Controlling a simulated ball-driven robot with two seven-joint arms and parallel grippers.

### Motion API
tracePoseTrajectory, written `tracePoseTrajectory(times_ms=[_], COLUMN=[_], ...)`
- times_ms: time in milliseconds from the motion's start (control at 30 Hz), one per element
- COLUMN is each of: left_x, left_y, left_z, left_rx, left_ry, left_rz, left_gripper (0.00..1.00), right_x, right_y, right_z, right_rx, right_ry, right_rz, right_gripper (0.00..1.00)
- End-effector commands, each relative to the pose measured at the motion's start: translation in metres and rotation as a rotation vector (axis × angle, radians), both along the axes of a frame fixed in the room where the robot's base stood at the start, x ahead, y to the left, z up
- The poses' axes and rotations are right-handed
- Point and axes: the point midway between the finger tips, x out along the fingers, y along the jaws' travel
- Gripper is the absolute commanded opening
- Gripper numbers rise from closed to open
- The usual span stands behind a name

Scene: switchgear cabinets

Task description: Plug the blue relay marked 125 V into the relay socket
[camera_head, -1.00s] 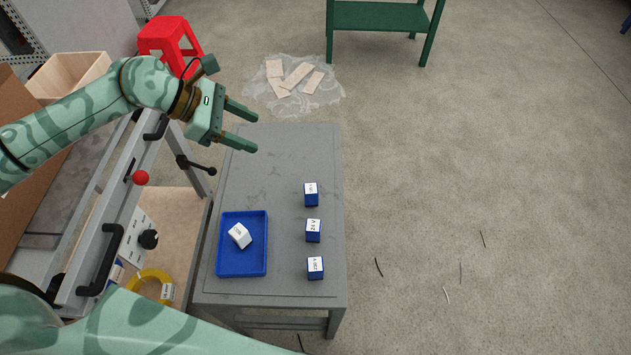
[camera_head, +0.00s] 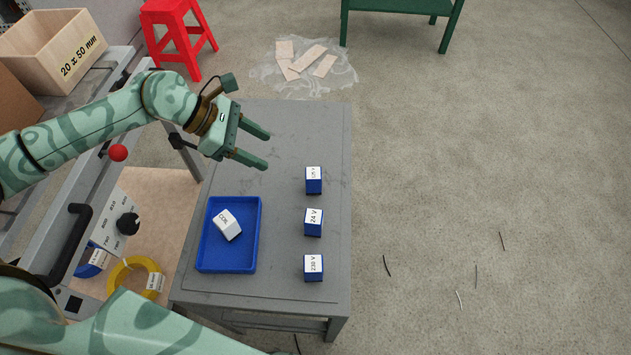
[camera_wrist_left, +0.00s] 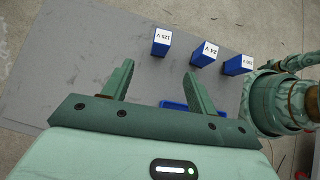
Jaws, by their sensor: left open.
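The blue relay marked 125 V (camera_head: 314,181) stands upright on the grey table, the farthest of three blue relays in a column. It also shows in the left wrist view (camera_wrist_left: 161,42), just beyond my fingertips. Below it in the head view stand the 24 V relay (camera_head: 313,222) and the 230 V relay (camera_head: 313,268). My left gripper (camera_head: 268,149) is open and empty above the table, up and to the left of the 125 V relay; its fingers show in the left wrist view (camera_wrist_left: 158,72). My right gripper is out of view.
A blue tray (camera_head: 205,262) holding a white relay (camera_head: 227,225) sits on the grey table (camera_head: 260,290). Left are a panel with a black knob (camera_head: 128,223), a handle and a yellow coil (camera_head: 121,280). A red stool (camera_head: 176,38) and wooden box (camera_head: 50,55) stand behind.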

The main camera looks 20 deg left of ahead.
Motion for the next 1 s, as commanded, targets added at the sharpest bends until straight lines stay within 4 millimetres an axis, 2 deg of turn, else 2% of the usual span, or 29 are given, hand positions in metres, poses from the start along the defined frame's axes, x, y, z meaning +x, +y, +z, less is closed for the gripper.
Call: tracePoseTrajectory(times_ms=[200, 333, 667, 833, 1000], left_x=[0.014, 0.021, 0.030, 0.037, 0.039], left_y=[-0.037, -0.055, -0.080, -0.099, -0.105], left_z=[-0.039, -0.059, -0.082, -0.101, -0.103], left_rx=[-0.005, -0.004, -0.003, -0.002, 0.000], left_ry=[0.002, 0.001, 0.002, 0.003, 0.000], left_rz=[-0.004, -0.002, -0.003, -0.001, 0.000], left_gripper=[0.58, 0.58, 0.58, 0.58, 0.58], right_x=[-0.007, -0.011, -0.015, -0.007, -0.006], right_y=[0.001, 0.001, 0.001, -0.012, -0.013], right_z=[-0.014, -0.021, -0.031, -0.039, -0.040], right_rx=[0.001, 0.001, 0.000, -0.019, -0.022], right_ry=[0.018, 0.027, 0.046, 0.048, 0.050], right_rz=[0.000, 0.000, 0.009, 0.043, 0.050], right_gripper=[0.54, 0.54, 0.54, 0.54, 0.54])
